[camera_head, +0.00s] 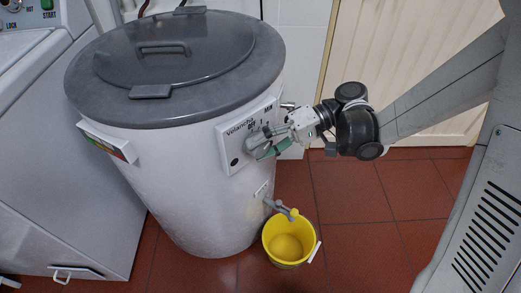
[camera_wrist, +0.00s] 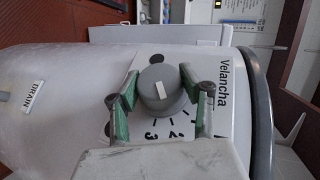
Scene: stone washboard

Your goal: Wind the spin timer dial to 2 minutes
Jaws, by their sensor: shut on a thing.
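The grey round dial (camera_wrist: 158,84) sits on the white control panel (camera_head: 236,137) of the spin dryer (camera_head: 190,180). A white pointer line on the dial slants down in the wrist view, toward the printed numerals. It looks near the 2, but I cannot tell if it lines up exactly. My gripper (camera_wrist: 160,95) is shut on the dial, with one green-padded finger on each side. In the head view my gripper (camera_head: 268,143) reaches the panel from the right and partly covers the dial and its markings.
A yellow bucket (camera_head: 289,252) stands on the red tiled floor below the grey drain spout (camera_head: 279,207). A white washing machine (camera_head: 62,150) stands close on the left. The dryer's dark lid (camera_head: 190,65) is closed. Open floor lies to the right of the bucket.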

